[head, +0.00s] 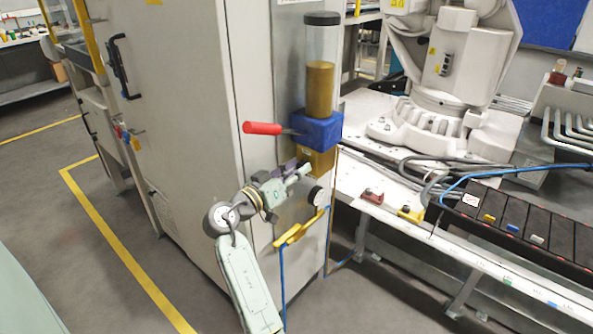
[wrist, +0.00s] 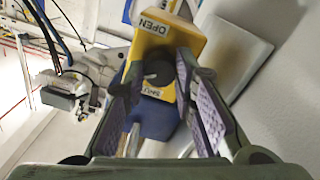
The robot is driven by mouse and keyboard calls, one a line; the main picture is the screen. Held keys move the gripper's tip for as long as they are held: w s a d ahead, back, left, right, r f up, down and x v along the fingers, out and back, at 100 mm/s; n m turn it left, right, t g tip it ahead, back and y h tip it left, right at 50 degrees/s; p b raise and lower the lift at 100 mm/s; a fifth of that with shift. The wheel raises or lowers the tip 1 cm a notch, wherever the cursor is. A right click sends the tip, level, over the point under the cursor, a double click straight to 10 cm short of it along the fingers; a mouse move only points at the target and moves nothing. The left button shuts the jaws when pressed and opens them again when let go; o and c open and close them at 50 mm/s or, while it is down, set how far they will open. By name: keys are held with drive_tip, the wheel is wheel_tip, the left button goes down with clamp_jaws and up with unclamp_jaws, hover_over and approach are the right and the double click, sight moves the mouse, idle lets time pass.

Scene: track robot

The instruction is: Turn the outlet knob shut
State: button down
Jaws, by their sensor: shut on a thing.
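The dark outlet knob (wrist: 158,72) sits on the face of a yellow block (wrist: 165,38) in the wrist view. An OPEN label shows on the block above the knob, and a second, partly hidden label lies below it. My gripper (wrist: 157,78) has its purple-padded fingers on either side of the knob and is shut on it. In the head view my gripper (head: 299,165) reaches the yellow block (head: 320,160) under the blue body (head: 317,130). There the knob is hidden by my gripper.
A red lever handle (head: 263,128) sticks out left, just above my gripper. A clear cylinder (head: 321,60) with amber contents stands on the blue body. The large pale cabinet (head: 180,110) is close on the left. A white robot arm (head: 450,60) stands on the bench to the right.

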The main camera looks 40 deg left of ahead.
drive_tip(key=shift+n+t+y+p, duration=0.3)
drive_tip(key=shift+n+p, duration=2.4)
drive_tip(key=shift+n, duration=3.2)
drive_tip(key=c, duration=1.3)
unclamp_jaws()
drive_tip(key=shift+s, duration=0.1)
drive_tip(key=s, duration=1.1)
drive_tip(key=shift+s+a+f, duration=0.35)
drive_tip(key=shift+s+a, duration=0.05)
drive_tip(key=shift+a, duration=0.05)
